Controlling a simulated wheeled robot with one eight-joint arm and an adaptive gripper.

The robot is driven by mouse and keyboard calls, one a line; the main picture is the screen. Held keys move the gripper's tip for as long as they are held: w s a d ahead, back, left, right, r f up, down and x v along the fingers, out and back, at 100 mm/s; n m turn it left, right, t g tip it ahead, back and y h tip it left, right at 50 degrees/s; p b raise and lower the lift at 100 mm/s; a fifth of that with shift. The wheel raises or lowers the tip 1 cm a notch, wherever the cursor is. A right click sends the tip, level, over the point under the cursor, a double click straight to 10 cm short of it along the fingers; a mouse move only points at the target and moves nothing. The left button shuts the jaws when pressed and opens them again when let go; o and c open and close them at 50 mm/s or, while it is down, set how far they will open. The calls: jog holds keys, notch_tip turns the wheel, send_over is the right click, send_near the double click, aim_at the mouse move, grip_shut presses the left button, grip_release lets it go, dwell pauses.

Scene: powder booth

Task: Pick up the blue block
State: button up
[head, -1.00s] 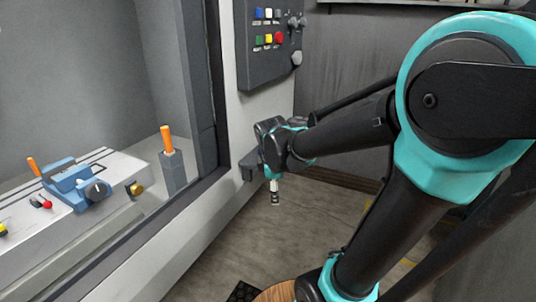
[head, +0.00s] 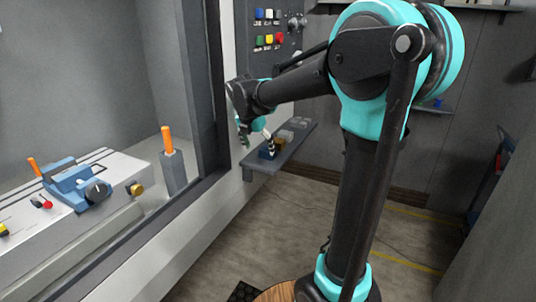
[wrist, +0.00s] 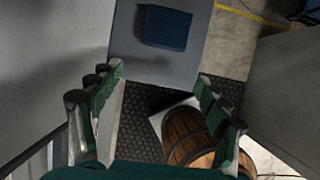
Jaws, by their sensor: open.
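The blue block (wrist: 167,27) lies on a grey shelf (wrist: 128,45), near the top of the wrist view. In the head view the blue block (head: 266,154) shows small and partly covered, near the shelf's front end. My gripper (wrist: 159,76) is open and empty, its green-sided fingers spread to left and right. The block is beyond the fingertips in the wrist view, not between them. In the head view my gripper (head: 257,142) is over the shelf's near end, close to the block.
A tan block (head: 278,142) and several grey blocks (head: 291,129) sit farther along the shelf (head: 285,153). The booth wall (head: 224,185) is just left of it. A wooden barrel (wrist: 188,132) shows low in the wrist view. Open floor lies right of the shelf.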

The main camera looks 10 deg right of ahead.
aim_at(266, 150)
jog(key=w+d, duration=0.2)
jog(key=w, duration=0.1)
jog(key=shift+w+d, duration=0.25)
jog(key=shift+d, duration=0.05)
jog(key=shift+w+d, duration=0.4)
jog(key=shift+w, duration=0.1)
jog(key=x, duration=0.5)
jog(key=shift+s+a, duration=0.1)
jog(key=shift+a, duration=0.05)
jog(key=shift+c, duration=0.6)
jog(key=c, duration=1.4)
jog(key=shift+o, duration=0.2)
